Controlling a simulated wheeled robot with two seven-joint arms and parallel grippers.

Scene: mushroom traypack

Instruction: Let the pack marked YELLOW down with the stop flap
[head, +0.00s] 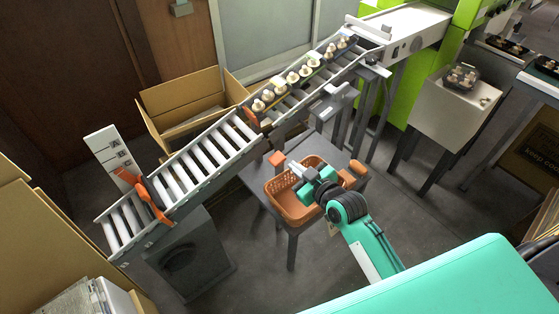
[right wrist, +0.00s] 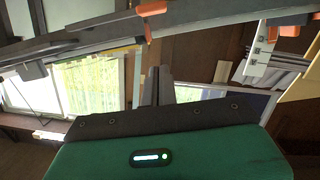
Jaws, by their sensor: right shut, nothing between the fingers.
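A row of mushroom packs (head: 290,79) stands on the upper part of the sloping roller conveyor (head: 197,157). Yellowish edges show among them, but I cannot tell which pack bears the YELLOW mark. An orange flap (head: 251,117) stands at the lower end of the row, at the nearest pack. A larger orange flap (head: 151,200) is further down the rollers. My right gripper (head: 296,169) is shut and empty above the orange basket, apart from the conveyor and flaps. Its fingers also show in the right wrist view (right wrist: 160,88). My left gripper is not in view.
The orange basket (head: 284,206) sits on a grey table below the conveyor. A cardboard box (head: 183,91) stands behind the rollers. A lettered white board (head: 113,150) rises beside the lower flap. The rollers between the two flaps are bare.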

